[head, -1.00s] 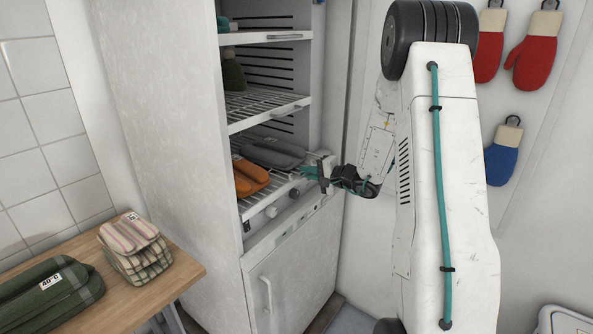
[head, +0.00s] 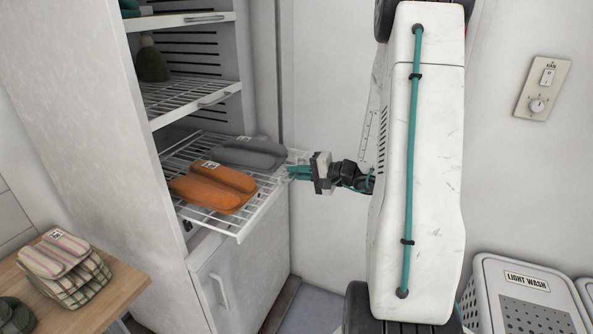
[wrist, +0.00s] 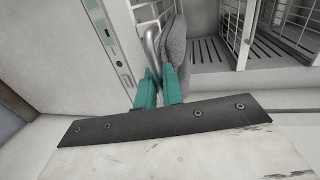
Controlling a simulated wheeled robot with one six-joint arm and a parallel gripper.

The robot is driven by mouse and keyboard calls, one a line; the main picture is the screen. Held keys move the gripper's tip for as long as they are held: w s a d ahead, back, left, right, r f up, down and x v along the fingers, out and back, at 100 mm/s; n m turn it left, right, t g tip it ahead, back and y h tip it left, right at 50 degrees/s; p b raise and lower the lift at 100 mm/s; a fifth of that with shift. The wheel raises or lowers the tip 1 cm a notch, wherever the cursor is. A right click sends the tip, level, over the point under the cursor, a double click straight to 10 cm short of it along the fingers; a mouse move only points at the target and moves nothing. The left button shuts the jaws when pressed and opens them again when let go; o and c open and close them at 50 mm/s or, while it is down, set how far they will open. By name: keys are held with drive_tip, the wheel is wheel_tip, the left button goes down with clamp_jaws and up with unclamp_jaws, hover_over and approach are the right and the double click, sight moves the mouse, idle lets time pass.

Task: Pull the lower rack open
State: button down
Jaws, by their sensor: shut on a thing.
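The lower rack (head: 240,234) is a white wire shelf, and it sticks well out of the front of the tall white cabinet (head: 100,100). It carries an orange folded item (head: 213,188) and a grey folded item (head: 250,153). My gripper (head: 299,173) is at the rack's front edge, on its right side. In the wrist view its teal fingers (wrist: 158,88) are closed around the rack's curved metal handle (wrist: 151,48). The grey item (wrist: 174,48) shows just beyond the fingers. The exact contact on the handle is partly hidden by the fingers.
Upper wire racks (head: 190,98) sit inside the cabinet, one with a dark green item (head: 152,64). A closed lower door with a handle (head: 219,292) is below. A wooden table (head: 120,292) with folded cloths stands left. A light wash basket (head: 520,300) stands right.

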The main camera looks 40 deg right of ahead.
drive_tip(key=c, duration=1.6)
unclamp_jaws()
drive_tip(key=shift+c, duration=0.2)
drive_tip(key=v, duration=0.7)
drive_tip(key=shift+s+d, duration=0.15)
drive_tip(key=shift+s, duration=0.2)
